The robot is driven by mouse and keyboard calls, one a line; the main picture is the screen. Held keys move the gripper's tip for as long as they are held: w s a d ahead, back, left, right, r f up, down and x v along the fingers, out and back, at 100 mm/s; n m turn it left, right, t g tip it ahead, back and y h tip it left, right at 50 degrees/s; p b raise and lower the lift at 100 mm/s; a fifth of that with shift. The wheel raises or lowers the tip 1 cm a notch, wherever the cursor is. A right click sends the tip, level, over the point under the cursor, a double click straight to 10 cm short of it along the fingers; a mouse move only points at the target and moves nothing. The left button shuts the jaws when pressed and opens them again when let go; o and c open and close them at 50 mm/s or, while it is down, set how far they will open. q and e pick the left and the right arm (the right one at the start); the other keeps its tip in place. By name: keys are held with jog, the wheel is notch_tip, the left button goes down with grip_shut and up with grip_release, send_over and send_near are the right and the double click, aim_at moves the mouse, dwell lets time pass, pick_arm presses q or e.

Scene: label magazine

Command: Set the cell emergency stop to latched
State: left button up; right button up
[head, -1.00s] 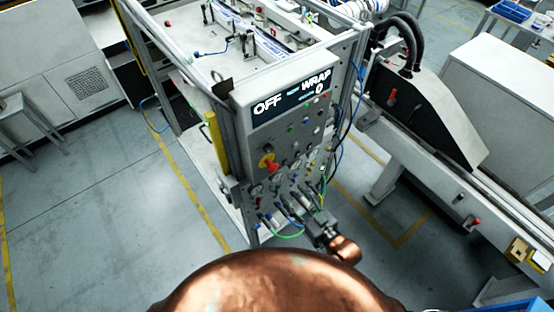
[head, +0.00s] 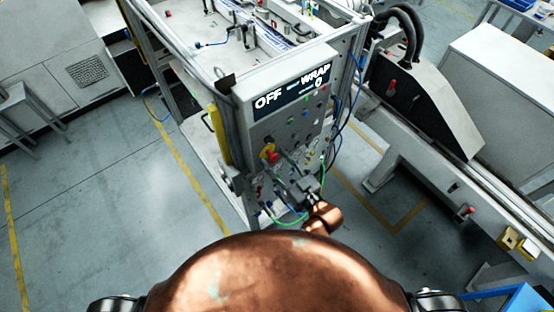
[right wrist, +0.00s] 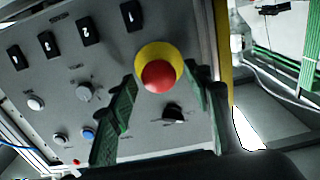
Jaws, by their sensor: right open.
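The emergency stop is a red mushroom button on a yellow round base (head: 269,154), on the left side of the grey control panel. In the right wrist view the red button (right wrist: 158,75) shows near the middle, clear and uncovered. My right gripper (head: 284,164) is in front of the panel, just right of and below the button. In the right wrist view its two green-padded fingers (right wrist: 160,92) are apart, one on each side of the button, with nothing between them held. I cannot tell whether they touch it. My left gripper is not in view.
The panel's display (head: 291,91) reads OFF and WRAP. A black selector knob (right wrist: 173,113) sits just below the button, with several black switches (right wrist: 89,31) at upper left. Green and blue hoses hang low on the panel. Open floor lies to the left.

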grip_shut()
dwell(0.5)
